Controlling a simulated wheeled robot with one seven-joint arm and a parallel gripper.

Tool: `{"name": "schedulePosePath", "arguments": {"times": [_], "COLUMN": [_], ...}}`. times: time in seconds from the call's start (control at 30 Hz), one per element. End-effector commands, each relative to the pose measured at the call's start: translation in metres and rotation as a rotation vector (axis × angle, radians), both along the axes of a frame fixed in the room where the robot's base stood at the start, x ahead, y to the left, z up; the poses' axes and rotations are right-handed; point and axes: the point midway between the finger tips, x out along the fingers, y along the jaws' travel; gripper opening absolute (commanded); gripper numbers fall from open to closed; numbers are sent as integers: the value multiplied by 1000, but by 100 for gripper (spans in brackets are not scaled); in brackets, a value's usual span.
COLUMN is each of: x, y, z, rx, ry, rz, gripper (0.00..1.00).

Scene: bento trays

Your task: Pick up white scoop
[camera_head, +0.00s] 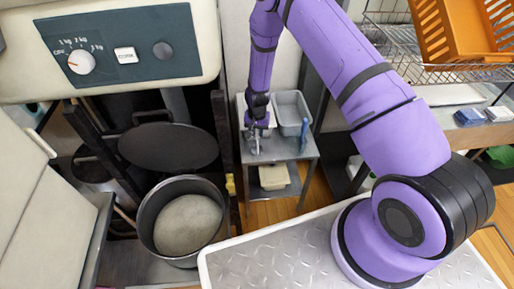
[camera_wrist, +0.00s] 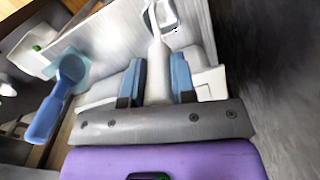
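The white scoop (camera_wrist: 157,62) shows in the wrist view, its pale handle running between my two blue-tipped fingers and its head near the top edge. My gripper (camera_wrist: 159,78) is shut on the handle, with a finger against each side. In the head view my gripper (camera_head: 254,145) hangs low over the left part of a small metal stand (camera_head: 282,150). The scoop is too small and too covered there to make out clearly.
A grey tub (camera_head: 292,110) stands at the stand's back right, with a blue scoop (camera_head: 304,134) at its side. The blue scoop (camera_wrist: 60,95) also shows left of my fingers. A large pot (camera_head: 150,215) with pale contents is left of the stand. A metal tray top (camera_head: 270,262) lies in front.

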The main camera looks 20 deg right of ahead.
Motion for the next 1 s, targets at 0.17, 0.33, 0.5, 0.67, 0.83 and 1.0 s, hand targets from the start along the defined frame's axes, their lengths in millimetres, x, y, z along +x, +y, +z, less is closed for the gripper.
{"name": "schedulePosePath", "arguments": {"times": [0.17,0.33,0.5,0.67,0.83,1.0], "x": [0,0,0,1,-29,-69], "y": [0,0,0,0,8,19], "z": [0,2,12,32,39,42], "rx": [0,0,0,0,0,0], "ry": [0,0,-1,-2,4,2], "rz": [0,0,0,0,2,1], "gripper": [0,0,0,0,0,0]}}
